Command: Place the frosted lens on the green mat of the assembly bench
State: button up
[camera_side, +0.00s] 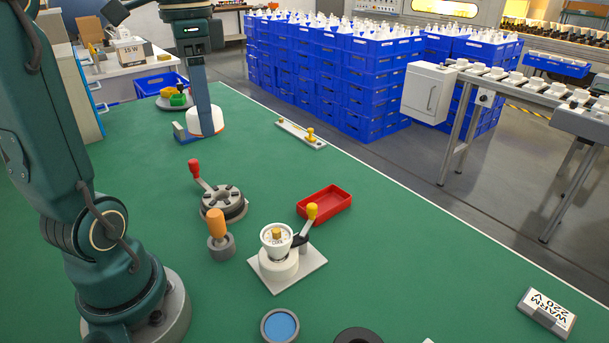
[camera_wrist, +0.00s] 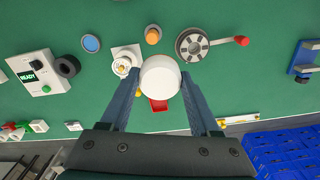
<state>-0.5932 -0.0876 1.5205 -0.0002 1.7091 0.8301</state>
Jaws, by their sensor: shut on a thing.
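The frosted lens (camera_side: 206,122) is a smooth white dome with an orange band at its lower edge in the side view. It shows in the wrist view as a white dome (camera_wrist: 160,76). My gripper (camera_side: 203,106) points down and is shut on the lens, with one finger on each side of it in the wrist view (camera_wrist: 160,88). The green mat (camera_side: 130,165) covers the bench top and also shows in the wrist view (camera_wrist: 250,75). The lens is seen against the mat's far part; I cannot tell its height above it.
A blue stand (camera_wrist: 305,60), a round fixture with a red lever (camera_side: 223,205), an orange-handled tool (camera_side: 217,228), a white lamp fixture (camera_side: 283,266), a red tray (camera_side: 324,202) and a blue-topped dish (camera_side: 280,325) stand on the mat. The front right is largely bare.

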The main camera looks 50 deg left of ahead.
jog(key=w+a+f+m, duration=0.1)
jog(key=w+m, duration=0.4)
jog(key=w, duration=0.2)
jog(key=m, duration=0.8)
send_over(374, 265)
notch_tip(374, 265, down, 18)
jog(key=shift+r, duration=0.1)
jog(key=shift+f, duration=2.05)
jog(key=shift+f, duration=0.15)
jog(key=o, duration=1.3)
